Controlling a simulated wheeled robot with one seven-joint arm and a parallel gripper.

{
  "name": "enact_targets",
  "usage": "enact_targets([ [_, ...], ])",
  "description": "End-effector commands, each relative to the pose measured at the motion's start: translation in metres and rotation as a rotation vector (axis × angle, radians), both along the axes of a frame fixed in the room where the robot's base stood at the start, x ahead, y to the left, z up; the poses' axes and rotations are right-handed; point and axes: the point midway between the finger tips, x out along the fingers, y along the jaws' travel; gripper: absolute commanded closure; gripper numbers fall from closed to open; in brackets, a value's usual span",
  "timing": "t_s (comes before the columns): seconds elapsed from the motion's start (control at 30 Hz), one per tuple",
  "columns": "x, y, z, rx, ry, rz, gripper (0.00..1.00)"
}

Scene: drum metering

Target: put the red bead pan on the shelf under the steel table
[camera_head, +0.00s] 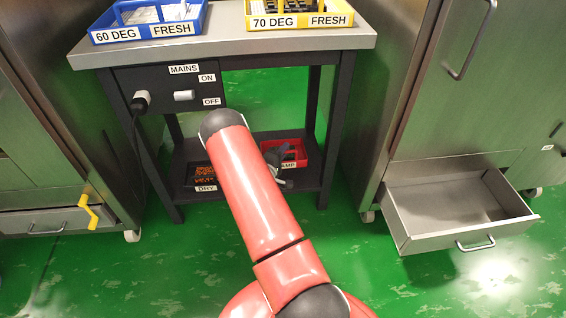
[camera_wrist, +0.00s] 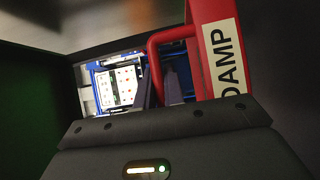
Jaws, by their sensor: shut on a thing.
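The red bead pan (camera_head: 302,152) is under the steel table (camera_head: 225,44), at the right part of the lower shelf (camera_head: 245,186). My gripper (camera_head: 277,162) is at its left front side, partly hidden by my arm. In the wrist view, the red pan (camera_wrist: 201,62) shows its "DAMP" label, and its red handle loop (camera_wrist: 154,60) passes at the fingers of my gripper (camera_wrist: 161,85). The gripper is shut on this handle. The pan looks level, at about shelf height. I cannot tell whether its base touches the shelf.
A dark "DRY" tray (camera_head: 205,176) with orange beads is left on the shelf. Blue (camera_head: 150,27) and yellow (camera_head: 300,18) trays stand on the tabletop. Table legs flank the shelf. An open drawer (camera_head: 455,212) juts out at right; a plug and cable (camera_head: 140,103) hang at left.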

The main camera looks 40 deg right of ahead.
Motion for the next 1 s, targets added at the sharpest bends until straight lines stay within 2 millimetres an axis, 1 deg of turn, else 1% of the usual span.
enact_targets([
  [0.03, 0.0, -0.001, -0.007, -0.003, -0.001, -0.001, 1.0],
  [0.07, 0.0, 0.0, -0.01, -0.002, -0.002, 0.0, 1.0],
  [0.27, 0.0, -0.001, -0.022, -0.002, -0.002, -0.001, 1.0],
  [0.4, 0.0, -0.001, -0.042, -0.002, -0.001, -0.001, 1.0],
  [0.5, 0.0, -0.001, -0.053, -0.002, -0.002, -0.001, 1.0],
  [0.7, 0.0, 0.0, -0.054, -0.002, -0.002, 0.0, 1.0],
  [0.73, 0.0, 0.0, -0.055, 0.0, 0.0, 0.0, 0.87],
  [0.87, 0.0, 0.0, -0.055, 0.0, 0.0, 0.0, 0.7],
  [0.9, 0.0, 0.0, -0.055, 0.0, 0.0, 0.0, 0.68],
  [1.0, 0.0, 0.0, -0.055, 0.0, 0.0, -0.001, 0.68],
])
